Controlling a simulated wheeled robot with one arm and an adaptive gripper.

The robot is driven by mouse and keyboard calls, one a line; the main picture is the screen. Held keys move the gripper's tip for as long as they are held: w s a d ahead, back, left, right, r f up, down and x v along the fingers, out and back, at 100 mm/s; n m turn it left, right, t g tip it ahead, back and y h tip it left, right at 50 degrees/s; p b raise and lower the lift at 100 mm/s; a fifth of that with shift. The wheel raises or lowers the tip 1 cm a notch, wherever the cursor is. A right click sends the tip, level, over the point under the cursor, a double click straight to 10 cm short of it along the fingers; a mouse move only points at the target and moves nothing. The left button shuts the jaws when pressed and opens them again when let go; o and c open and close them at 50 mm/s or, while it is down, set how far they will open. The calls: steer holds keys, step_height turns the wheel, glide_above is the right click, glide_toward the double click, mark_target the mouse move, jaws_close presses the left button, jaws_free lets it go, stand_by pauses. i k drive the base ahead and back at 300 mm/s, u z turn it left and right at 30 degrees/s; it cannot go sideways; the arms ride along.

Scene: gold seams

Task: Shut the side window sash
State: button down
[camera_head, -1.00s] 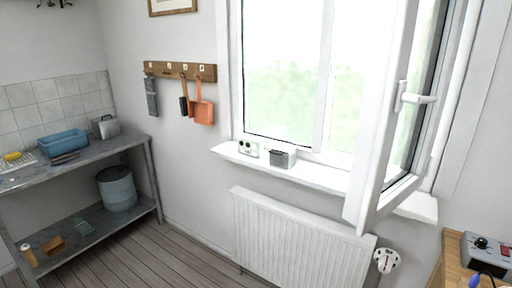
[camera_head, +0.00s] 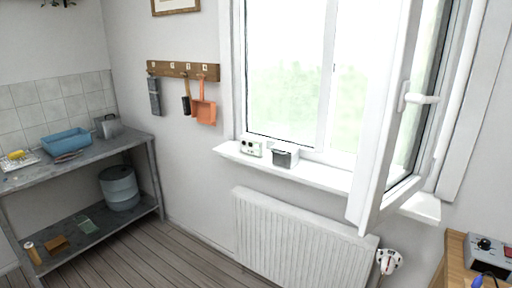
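The side window sash (camera_head: 384,120) is a white framed pane at the right of the window. It stands open, swung into the room over the sill and the right end of the radiator. Its white handle (camera_head: 417,98) sticks out to the right from the sash frame. The fixed part of the window (camera_head: 290,75) is to its left, with bright greenery behind. My gripper is not in view.
The white sill (camera_head: 318,175) holds a small white socket box (camera_head: 251,148) and a grey-and-white box (camera_head: 285,156), left of the sash. A radiator (camera_head: 295,235) is below. A wooden table (camera_head: 455,262) with a grey control box (camera_head: 487,252) stands at lower right. Floor (camera_head: 180,256) at left is clear.

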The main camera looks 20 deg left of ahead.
mark_target(374, 195)
steer(key=u, duration=0.35)
steer(key=k, duration=0.95)
steer(key=u, duration=0.6)
steer(key=i, duration=0.6)
steer(key=z, duration=0.1)
